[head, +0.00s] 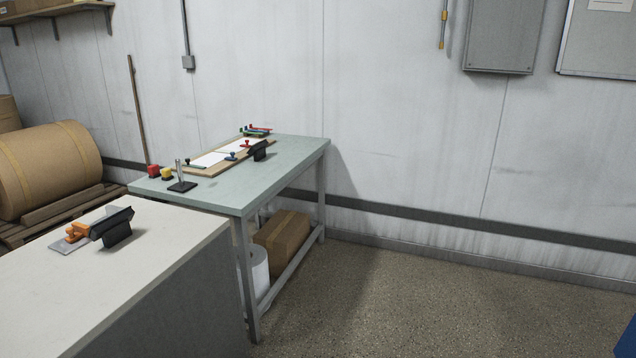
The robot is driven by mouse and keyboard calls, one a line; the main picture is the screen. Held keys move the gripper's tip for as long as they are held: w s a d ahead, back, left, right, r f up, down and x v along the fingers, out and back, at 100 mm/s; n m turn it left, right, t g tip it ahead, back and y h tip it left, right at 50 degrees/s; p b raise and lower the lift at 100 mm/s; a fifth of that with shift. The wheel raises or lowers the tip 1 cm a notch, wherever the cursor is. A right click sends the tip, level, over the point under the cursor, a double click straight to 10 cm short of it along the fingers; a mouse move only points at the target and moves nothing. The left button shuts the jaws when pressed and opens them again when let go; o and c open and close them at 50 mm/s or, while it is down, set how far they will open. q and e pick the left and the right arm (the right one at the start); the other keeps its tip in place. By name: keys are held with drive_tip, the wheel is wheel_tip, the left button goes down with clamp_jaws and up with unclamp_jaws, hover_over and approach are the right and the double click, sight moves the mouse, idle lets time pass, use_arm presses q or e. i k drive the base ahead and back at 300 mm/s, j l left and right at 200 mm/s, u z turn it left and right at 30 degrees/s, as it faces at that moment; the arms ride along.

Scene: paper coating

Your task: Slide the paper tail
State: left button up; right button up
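White paper (209,160) lies flat on a wooden board (226,172) on the pale green table (290,150). It shows as lighter patches, and small coloured clamps or knobs stand around it. A black block-like tool (259,151) stands at the board's right edge. I cannot tell which part of the paper is the tail. Neither of my grippers is in view.
A pale counter (150,270) stands in front with a black and orange tool (98,229) on it. Under the green table are a cardboard box (282,240) and a white roll (259,270). A large brown roll (50,168) is at left.

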sight(208, 160)
drive_tip(key=i+l+z, duration=0.1)
drive_tip(key=i+z, duration=0.15)
drive_tip(key=i, duration=1.45)
drive_tip(key=i+u, duration=0.2)
drive_tip(key=i, duration=0.4)
drive_tip(key=i+u, duration=0.25)
drive_tip(key=i, duration=0.35)
drive_tip(key=i+l+u, duration=0.2)
drive_tip(key=i, duration=0.4)
drive_tip(key=i+l+u, duration=0.1)
drive_tip(key=i+u, duration=0.35)
drive_tip(key=i, duration=0.15)
